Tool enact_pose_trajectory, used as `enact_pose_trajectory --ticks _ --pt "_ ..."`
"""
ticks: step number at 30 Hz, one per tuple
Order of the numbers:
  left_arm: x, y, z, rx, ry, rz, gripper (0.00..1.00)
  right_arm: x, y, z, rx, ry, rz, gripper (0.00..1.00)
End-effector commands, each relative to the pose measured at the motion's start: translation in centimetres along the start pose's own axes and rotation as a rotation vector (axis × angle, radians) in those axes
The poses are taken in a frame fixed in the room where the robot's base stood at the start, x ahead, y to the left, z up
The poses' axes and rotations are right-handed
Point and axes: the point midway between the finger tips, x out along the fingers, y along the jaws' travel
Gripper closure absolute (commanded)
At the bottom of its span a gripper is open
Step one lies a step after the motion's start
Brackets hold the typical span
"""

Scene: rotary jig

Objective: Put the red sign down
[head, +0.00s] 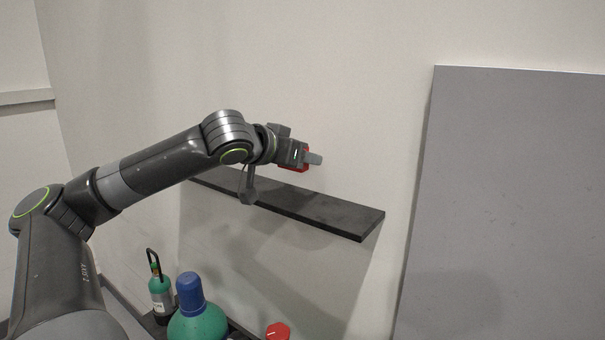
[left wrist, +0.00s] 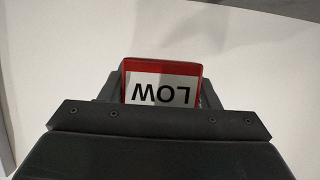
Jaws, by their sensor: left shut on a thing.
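The red sign (left wrist: 162,66) shows in the left wrist view, red with a white panel that reads "LOW" upside down. My left gripper (left wrist: 160,92) is shut on it. In the head view the red sign (head: 306,160) is mostly hidden by my left gripper (head: 306,157), which holds it above the dark wall shelf (head: 330,213). The sign looks clear of the shelf, though the gap is hard to judge. My right gripper is not in view.
The visible shelf top is bare. Below it stand a green cylinder with a blue cap (head: 190,292), a smaller green bottle (head: 161,293) and a red-topped object (head: 278,331). A grey panel (head: 510,200) stands at the right.

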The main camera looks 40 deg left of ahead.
Motion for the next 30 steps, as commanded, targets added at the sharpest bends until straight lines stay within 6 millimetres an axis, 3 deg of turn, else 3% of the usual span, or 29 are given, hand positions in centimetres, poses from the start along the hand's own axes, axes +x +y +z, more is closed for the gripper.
enact_pose_trajectory --ticks 4,9,17,23,30 --pt "0.7 0.4 -0.8 -0.006 -0.001 0.006 0.67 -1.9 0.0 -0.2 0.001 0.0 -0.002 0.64" --pt "1.6 0.3 1.7 0.003 -0.006 -0.001 0.67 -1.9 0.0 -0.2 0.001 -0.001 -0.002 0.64" --pt "2.2 0.3 3.2 0.001 -0.003 0.0 0.67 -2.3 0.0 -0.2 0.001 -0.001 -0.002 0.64" --pt "3.2 0.3 5.6 -0.002 -0.007 0.001 0.67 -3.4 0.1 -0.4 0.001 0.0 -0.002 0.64" --pt "3.8 0.3 6.0 -0.002 -0.002 0.001 0.67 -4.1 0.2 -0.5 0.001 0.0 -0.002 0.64"
